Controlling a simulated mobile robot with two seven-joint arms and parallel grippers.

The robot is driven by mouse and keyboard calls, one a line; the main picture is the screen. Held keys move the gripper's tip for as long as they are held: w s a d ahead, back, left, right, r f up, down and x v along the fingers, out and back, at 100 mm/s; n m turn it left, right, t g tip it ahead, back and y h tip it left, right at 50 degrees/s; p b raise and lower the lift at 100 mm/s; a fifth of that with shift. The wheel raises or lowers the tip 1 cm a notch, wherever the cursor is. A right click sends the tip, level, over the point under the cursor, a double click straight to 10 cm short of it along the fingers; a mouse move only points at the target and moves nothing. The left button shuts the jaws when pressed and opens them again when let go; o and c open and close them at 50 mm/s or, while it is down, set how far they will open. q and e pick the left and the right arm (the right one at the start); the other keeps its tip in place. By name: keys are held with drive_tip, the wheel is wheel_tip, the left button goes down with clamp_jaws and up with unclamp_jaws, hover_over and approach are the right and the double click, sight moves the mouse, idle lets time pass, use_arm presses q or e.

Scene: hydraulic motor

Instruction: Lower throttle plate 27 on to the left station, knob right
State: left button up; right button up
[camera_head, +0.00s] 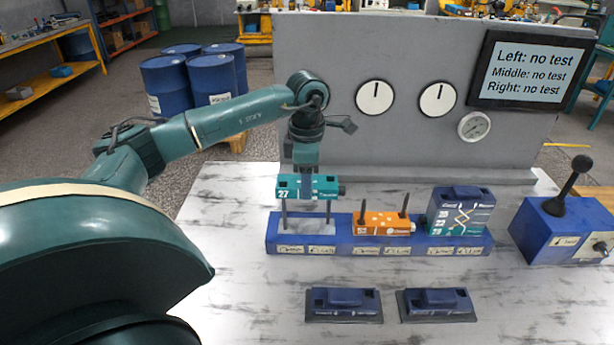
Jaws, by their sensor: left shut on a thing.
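Throttle plate 27 (308,187) is a teal block with the number 27 at its left end and a dark knob (342,189) at its right end. My left gripper (306,170) is shut on it from above. The plate is level, over the left station (308,228) of the blue manifold bar (378,250). Two upright rods (328,212) of that station show below the plate, and a gap separates the plate from the station's top face. I cannot tell whether the rod tips are inside the plate. My right gripper is not in view.
The middle station holds an orange plate (385,222) with two rods above it. The right station holds a teal and blue stack (460,212). Two dark blue blocks (343,304) (437,303) lie in front. A lever box (560,232) stands right. Behind is a grey panel with dials and a screen (530,71) reading "no test".

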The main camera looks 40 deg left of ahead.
sight(307, 226)
use_arm(q)
wheel_tip(307, 226, down, 2)
drive_tip(key=shift+b, duration=0.65)
drive_tip(key=shift+f+b, duration=0.85)
drive_tip(key=shift+f, duration=0.3)
drive_tip(key=shift+f+b, duration=0.6)
drive_tip(key=shift+f, duration=0.2)
drive_tip(key=shift+f+b, duration=0.7)
drive_tip(key=shift+f, duration=0.4)
drive_tip(key=shift+f+b, duration=0.4)
drive_tip(key=shift+f, duration=0.25)
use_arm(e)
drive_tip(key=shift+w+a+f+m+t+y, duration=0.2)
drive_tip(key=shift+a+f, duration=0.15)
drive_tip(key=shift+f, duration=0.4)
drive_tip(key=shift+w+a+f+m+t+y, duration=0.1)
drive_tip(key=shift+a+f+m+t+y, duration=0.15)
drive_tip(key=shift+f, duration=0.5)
use_arm(q)
drive_tip(key=shift+f+b, duration=0.4)
drive_tip(key=shift+f, duration=0.2)
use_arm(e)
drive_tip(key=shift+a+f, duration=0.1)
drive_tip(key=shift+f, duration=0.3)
use_arm(q)
drive_tip(key=o, duration=1.5)
drive_tip(key=shift+f, duration=0.1)
